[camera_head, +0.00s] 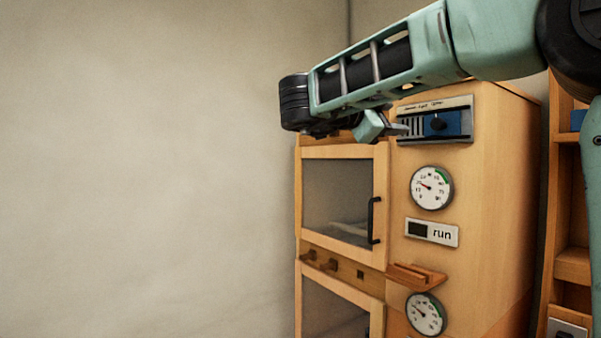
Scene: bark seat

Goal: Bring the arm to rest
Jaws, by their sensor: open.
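My arm reaches in from the upper right, across the top of a wooden cabinet. My gripper (388,128) hangs from the wrist end, just left of the blue slider panel (446,123) on the cabinet front. It is open, and nothing shows in it. The arm covers part of the cabinet's top edge. Whether the fingertips touch the panel I cannot tell.
The wooden cabinet (490,210) has a shut upper glass door (338,200) with a black handle, a lower door (335,312), two dials and a "run" label (432,232). A shelf unit (568,215) stands at right. Bare wall fills the left.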

